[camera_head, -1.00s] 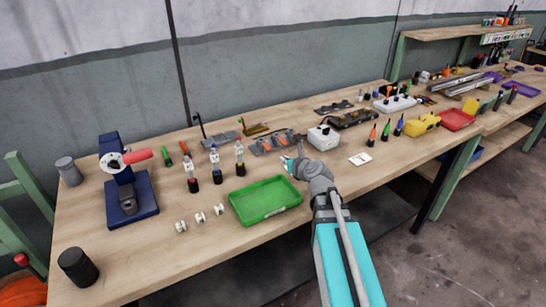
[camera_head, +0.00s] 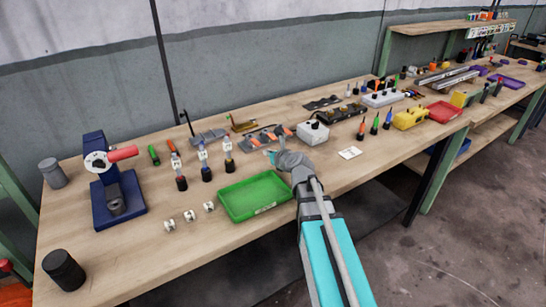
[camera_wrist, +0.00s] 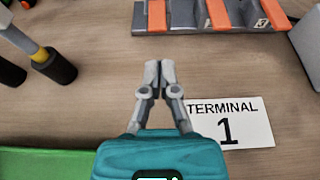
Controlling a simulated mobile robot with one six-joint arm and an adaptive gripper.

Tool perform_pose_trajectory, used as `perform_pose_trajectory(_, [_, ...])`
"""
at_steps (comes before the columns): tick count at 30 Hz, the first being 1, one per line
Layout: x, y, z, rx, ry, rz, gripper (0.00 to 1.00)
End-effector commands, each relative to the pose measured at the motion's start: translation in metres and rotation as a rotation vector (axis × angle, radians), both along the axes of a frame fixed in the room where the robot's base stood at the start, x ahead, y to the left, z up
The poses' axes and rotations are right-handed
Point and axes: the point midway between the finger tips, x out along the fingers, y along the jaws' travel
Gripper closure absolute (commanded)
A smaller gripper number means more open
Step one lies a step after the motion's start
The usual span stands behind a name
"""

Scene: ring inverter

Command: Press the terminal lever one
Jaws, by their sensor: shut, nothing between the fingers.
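A grey terminal block with orange levers (camera_head: 262,138) lies on the workbench behind my gripper. In the wrist view, orange levers (camera_wrist: 275,14) show along the top edge, partly cut off. I cannot tell from the frames which lever is number one. A white card reading "TERMINAL 1" (camera_wrist: 245,120) lies flat on the bench, its left part hidden by my gripper. My gripper (camera_wrist: 153,66) is shut and empty. Its fingertips point toward the block and appear apart from the levers, below the left orange lever (camera_wrist: 157,15) in the picture.
A green tray (camera_head: 228,213) stands left of my arm; its edge also shows in the wrist view (camera_wrist: 40,162). A white box (camera_head: 313,133) stands right of the block. Upright black-based parts (camera_head: 229,167) stand to the left. A small white card (camera_head: 349,153) lies to the right.

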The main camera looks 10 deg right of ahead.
Motion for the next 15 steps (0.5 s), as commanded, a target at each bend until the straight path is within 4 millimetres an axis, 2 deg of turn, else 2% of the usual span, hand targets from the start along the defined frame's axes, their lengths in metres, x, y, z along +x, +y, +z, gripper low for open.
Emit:
perform_pose_trajectory(1, [0.010,0.003,-0.005,-0.001,0.000,0.001,1.00])
perform_pose_trajectory(6, [0.031,0.009,-0.013,0.000,0.000,0.001,1.00])
perform_pose_trajectory(15, [0.051,0.016,-0.019,-0.001,0.000,-0.001,1.00])
